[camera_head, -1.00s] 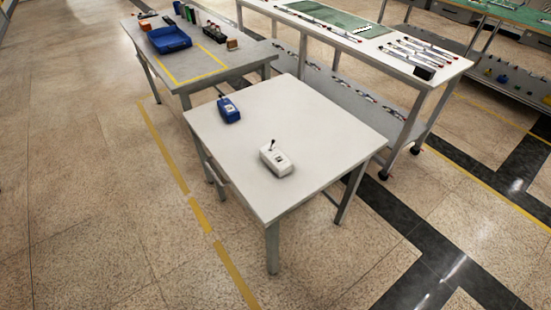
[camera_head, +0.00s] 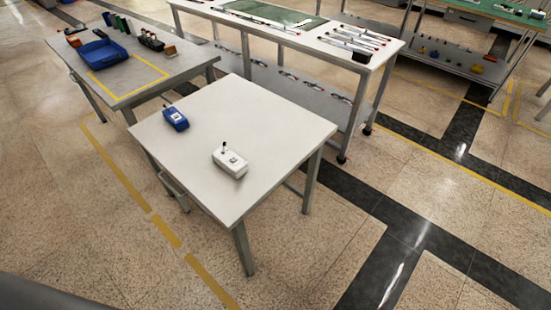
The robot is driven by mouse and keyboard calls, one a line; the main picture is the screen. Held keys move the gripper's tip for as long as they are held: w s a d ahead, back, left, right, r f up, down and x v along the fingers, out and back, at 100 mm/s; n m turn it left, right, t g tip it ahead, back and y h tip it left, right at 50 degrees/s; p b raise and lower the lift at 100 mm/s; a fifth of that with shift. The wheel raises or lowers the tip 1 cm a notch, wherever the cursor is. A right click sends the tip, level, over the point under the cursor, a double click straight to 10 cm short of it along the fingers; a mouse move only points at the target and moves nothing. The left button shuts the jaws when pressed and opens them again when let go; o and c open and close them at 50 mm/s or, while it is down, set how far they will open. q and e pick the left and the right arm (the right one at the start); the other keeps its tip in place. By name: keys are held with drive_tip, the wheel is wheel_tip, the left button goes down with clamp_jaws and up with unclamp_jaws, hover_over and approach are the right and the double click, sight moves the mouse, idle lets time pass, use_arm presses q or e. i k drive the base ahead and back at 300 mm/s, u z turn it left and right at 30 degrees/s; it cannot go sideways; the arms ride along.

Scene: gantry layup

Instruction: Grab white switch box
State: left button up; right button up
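A blue switch box (camera_head: 175,119) of similar shape stands on the same table, farther left and back. Neither of my grippers is in view, and nothing touches the white box.
Behind at the left is a grey table (camera_head: 150,98) with a blue bin (camera_head: 102,53) and several small parts. A long bench (camera_head: 235,23) with tools stands behind the white table. The floor (camera_head: 70,220) is open at the left front.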

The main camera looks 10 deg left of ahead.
sight(231, 163)
drive_tip(key=z, duration=1.1)
drive_tip(key=i, duration=3.1)
drive_tip(key=u, duration=3.7)
drive_tip(key=i, duration=0.55)
